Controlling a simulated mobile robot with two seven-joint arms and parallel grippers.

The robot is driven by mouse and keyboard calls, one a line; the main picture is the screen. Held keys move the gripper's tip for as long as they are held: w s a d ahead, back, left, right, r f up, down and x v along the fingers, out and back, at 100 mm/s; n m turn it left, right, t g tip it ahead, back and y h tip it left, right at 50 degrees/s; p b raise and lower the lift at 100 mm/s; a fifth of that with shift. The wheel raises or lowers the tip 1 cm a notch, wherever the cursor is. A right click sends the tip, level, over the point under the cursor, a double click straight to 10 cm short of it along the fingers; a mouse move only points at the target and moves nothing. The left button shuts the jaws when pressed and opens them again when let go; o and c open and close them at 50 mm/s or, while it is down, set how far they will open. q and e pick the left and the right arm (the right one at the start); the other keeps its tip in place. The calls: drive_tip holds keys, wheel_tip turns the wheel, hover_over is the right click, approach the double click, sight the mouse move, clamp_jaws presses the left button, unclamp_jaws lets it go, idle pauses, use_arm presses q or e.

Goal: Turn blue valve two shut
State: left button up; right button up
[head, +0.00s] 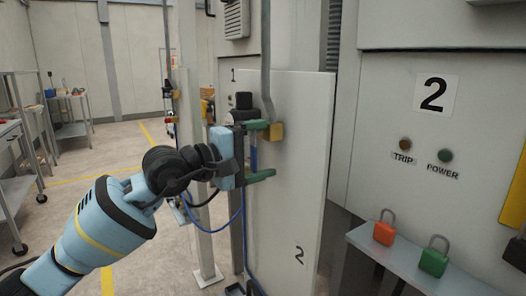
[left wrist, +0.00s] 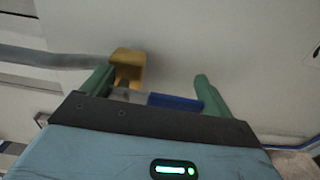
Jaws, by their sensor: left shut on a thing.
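My left gripper (head: 272,151) has its two green fingers at the pale panel (head: 298,190), which carries a "2" low down. A blue valve handle (head: 254,157) shows between the fingers. In the left wrist view the blue handle (left wrist: 174,102) lies crosswise between the fingers (left wrist: 152,76), its right end at the right finger. The gripper is shut on the handle, with the fingers wide apart. A yellow valve part (head: 277,131) sits by the upper finger; it also shows beside the left finger in the wrist view (left wrist: 128,64). The gripper partly hides the valve body. My right gripper is not in view.
A grey pipe (head: 266,60) runs down to the valve. At right, a shelf (head: 400,257) holds a red padlock (head: 384,232) and a green padlock (head: 434,260) below TRIP and POWER lamps. A post (head: 204,245) stands left of the panel. Open floor lies at left.

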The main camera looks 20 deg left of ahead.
sight(253, 153)
use_arm(q)
drive_tip(key=o, duration=1.2)
drive_tip(key=b+v, duration=0.1)
drive_tip(key=v, duration=0.5)
drive_tip(key=shift+s+a, duration=0.55)
drive_tip(key=shift+s, duration=0.2)
